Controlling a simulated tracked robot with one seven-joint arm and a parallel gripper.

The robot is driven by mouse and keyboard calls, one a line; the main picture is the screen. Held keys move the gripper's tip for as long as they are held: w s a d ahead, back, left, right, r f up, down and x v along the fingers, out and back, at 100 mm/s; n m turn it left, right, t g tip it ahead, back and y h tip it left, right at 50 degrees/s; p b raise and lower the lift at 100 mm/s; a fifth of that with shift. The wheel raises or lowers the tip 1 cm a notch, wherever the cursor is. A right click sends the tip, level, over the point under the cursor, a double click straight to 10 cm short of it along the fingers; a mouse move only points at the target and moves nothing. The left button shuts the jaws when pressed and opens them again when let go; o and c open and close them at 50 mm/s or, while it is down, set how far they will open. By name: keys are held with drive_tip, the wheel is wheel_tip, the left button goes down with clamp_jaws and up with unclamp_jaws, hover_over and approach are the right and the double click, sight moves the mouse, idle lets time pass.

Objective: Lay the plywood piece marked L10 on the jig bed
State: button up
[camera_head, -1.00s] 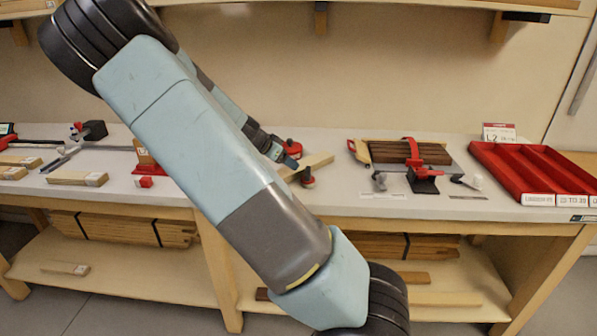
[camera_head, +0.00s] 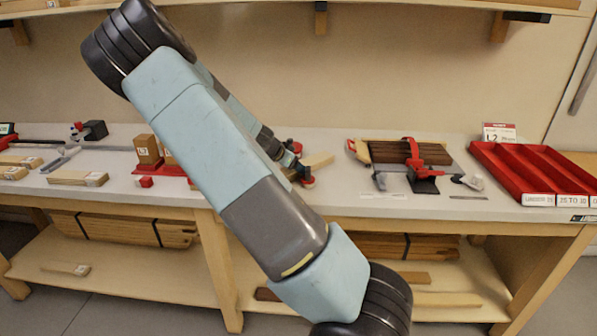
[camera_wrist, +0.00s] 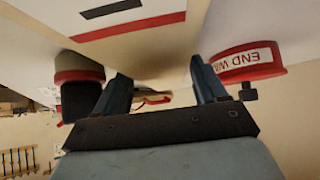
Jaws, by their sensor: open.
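My gripper (camera_wrist: 163,88) is open, with nothing clearly between its fingers in the wrist view. In the head view it is low over the bench middle, largely behind my arm. Other pale pieces with white labels lie at the left, one at the bench front (camera_head: 75,178). I cannot read L10 on any piece. A fixture with dark slats and a red clamp (camera_head: 428,152) stands right of the middle; I cannot tell whether it is the jig bed.
A red divided tray (camera_head: 505,165) is at the right. A red stand with a labelled wooden block (camera_head: 148,150) is left of my arm. In the wrist view, a red-rimmed round thing (camera_wrist: 250,62) is close to the right finger and a dark cylinder (camera_wrist: 79,98) is at the left.

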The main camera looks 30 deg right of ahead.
sight(304, 163)
drive_tip(key=c, duration=1.1)
drive_tip(key=shift+r, duration=0.15)
drive_tip(key=shift+r, duration=0.35)
wheel_tip(304, 163, up, 2)
drive_tip(key=shift+r, duration=0.2)
drive_tip(key=s+a+r, duration=0.6)
drive_tip(key=s+r, duration=0.3)
drive_tip(key=s, duration=0.3)
drive_tip(key=shift+s+a+r, duration=0.15)
drive_tip(key=shift+a+r, duration=0.15)
